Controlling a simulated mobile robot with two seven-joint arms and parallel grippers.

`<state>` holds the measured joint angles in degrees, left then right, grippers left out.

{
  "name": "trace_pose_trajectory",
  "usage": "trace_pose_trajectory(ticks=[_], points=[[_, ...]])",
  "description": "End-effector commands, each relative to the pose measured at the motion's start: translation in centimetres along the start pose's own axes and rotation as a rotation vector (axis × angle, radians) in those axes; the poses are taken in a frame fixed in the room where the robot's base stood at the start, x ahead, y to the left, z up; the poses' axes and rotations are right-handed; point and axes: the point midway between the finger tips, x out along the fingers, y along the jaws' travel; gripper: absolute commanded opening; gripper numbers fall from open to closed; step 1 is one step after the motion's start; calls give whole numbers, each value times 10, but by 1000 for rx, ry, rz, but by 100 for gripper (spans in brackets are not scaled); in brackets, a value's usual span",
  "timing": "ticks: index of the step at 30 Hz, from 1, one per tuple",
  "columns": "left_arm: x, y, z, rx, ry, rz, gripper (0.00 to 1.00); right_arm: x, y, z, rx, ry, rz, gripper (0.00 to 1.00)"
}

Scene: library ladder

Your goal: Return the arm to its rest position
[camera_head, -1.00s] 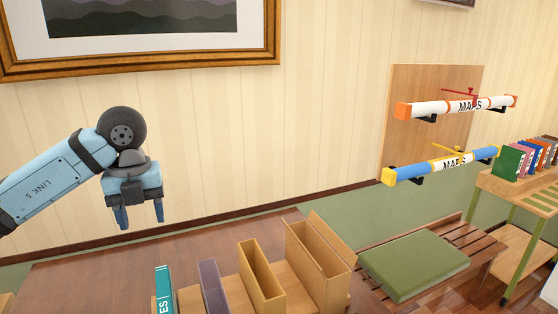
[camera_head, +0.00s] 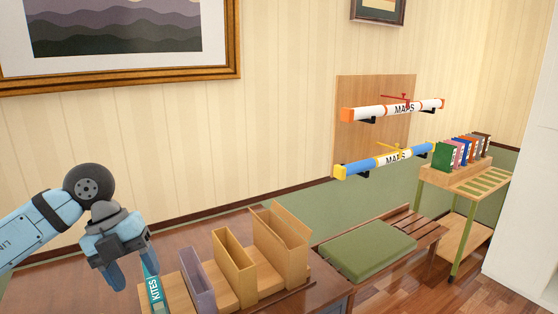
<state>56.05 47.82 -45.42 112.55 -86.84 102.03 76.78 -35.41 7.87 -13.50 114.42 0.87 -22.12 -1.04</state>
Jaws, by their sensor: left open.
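My left arm comes in from the left edge, and its blue gripper (camera_head: 134,272) hangs with its fingers pointing down. The fingers are apart with nothing seen between them. The gripper is at the left end of the table, just left of the teal book marked KITES (camera_head: 153,289), and partly overlaps it in the view. I cannot tell whether it touches the book. My right gripper is not in view.
A purple holder (camera_head: 197,277) and wooden holders (camera_head: 234,264) stand on the brown table (camera_head: 190,236). A bench with a green cushion (camera_head: 371,250), wall-mounted map tubes (camera_head: 392,110) and a book cart (camera_head: 464,182) are to the right.

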Motion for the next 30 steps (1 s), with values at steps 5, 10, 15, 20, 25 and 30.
trace_pose_trajectory(ticks=[5, 10, 15, 20, 25, 30], points=[[45, -45, -37, 133, 234, -295, 57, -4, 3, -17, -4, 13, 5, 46], [68, -93, -79, 172, 462, -740, 57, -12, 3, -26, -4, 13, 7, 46], [70, -121, -93, 23, 578, -1224, 57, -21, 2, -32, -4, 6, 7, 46], [78, -117, -76, -299, 556, -1604, 57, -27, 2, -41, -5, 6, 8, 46], [119, -77, -47, -799, 412, -1829, 57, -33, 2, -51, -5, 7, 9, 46], [200, -8, -43, -1380, 203, -1794, 57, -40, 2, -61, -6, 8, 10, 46]])
